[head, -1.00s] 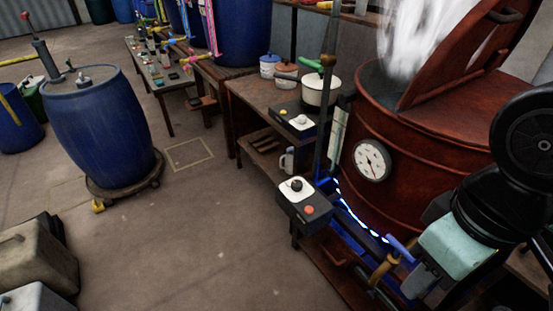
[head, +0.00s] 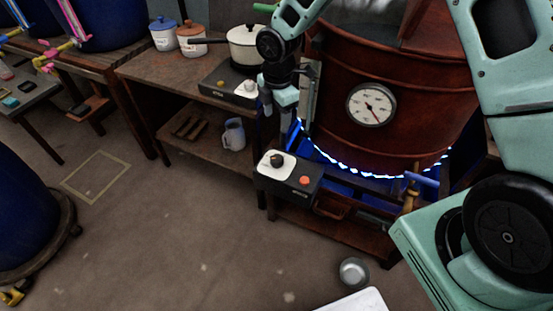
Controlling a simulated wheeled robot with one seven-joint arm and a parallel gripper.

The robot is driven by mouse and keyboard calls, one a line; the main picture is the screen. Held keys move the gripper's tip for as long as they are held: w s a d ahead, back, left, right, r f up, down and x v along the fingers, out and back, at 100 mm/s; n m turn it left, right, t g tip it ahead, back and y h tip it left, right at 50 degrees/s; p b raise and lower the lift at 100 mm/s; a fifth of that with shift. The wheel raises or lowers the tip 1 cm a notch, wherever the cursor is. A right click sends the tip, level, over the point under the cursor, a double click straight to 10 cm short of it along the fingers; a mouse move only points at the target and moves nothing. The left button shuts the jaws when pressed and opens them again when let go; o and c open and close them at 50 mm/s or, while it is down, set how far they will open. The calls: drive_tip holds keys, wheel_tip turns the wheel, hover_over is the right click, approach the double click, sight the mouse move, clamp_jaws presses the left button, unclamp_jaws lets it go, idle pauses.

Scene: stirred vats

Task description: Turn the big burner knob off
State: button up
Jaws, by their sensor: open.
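The big burner's control box (head: 289,178) is dark and stands low in front of the red vat (head: 390,125). Its black knob (head: 277,160) sits on a white plate, with a red-orange button (head: 305,180) to the right. Blue-white flames (head: 375,173) burn in a ring under the vat. My gripper (head: 276,113) points down with its fingers apart and nothing between them. In the picture it is just above the knob, apart from it. How far it is from the knob in depth is hard to tell.
A small hotplate (head: 232,85) with a white pot (head: 247,46) stands on the wooden table behind my gripper. A white jug (head: 234,134) is on the shelf below. A gauge (head: 371,104) is on the vat.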

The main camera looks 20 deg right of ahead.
sight(277, 158)
drive_tip(key=shift+n, duration=0.3)
drive_tip(key=f, duration=0.6)
drive_tip(key=w+f, duration=0.1)
drive_tip(key=f, duration=1.2)
drive_tip(key=shift+w+d, duration=0.35)
drive_tip(key=c, duration=1)
